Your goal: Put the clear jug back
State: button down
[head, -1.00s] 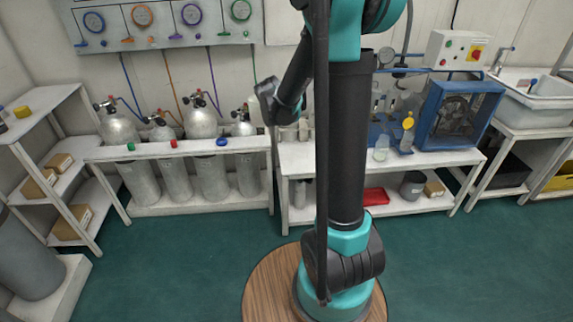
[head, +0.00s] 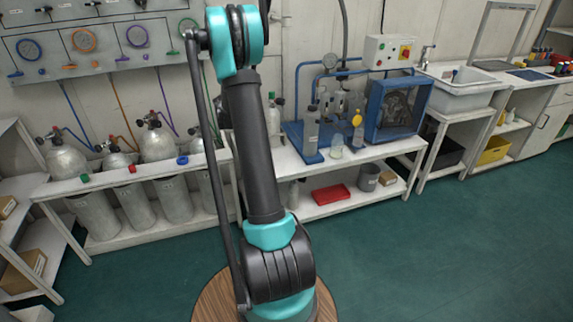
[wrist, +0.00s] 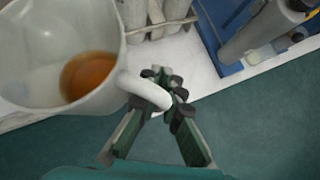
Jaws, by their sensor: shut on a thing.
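My gripper and the mug are hidden behind my arm in the head view. A small clear vessel (head: 336,150), perhaps the clear jug, stands on the middle bench (head: 375,152) beside a yellow-topped bottle (head: 357,132). It is too small to make out a handle.
A blue-framed machine (head: 396,107) and a grey bottle (head: 311,130) stand on the middle bench. Gas cylinders (head: 157,143) stand in a rack at left. A sink (head: 460,85) is further right. A red tray (head: 331,194) lies on the lower shelf. The green floor is clear at right.

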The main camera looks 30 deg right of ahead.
jog(key=s+d+f+m+g+h, duration=0.1)
jog(key=d+f, duration=0.2)
jog(key=d, duration=0.6)
jog(key=s+d+f+m+g, duration=0.1)
jog(key=s+d+f+m, duration=0.15)
jog(key=d, duration=0.65)
jog(key=d+f+m+g+h, duration=0.1)
jog(key=d+f, duration=0.3)
jog(key=d, duration=0.5)
notch_tip(320, 180, down, 20)
jog(key=shift+s+r, duration=0.15)
jog(key=c, duration=1.7)
grip_release()
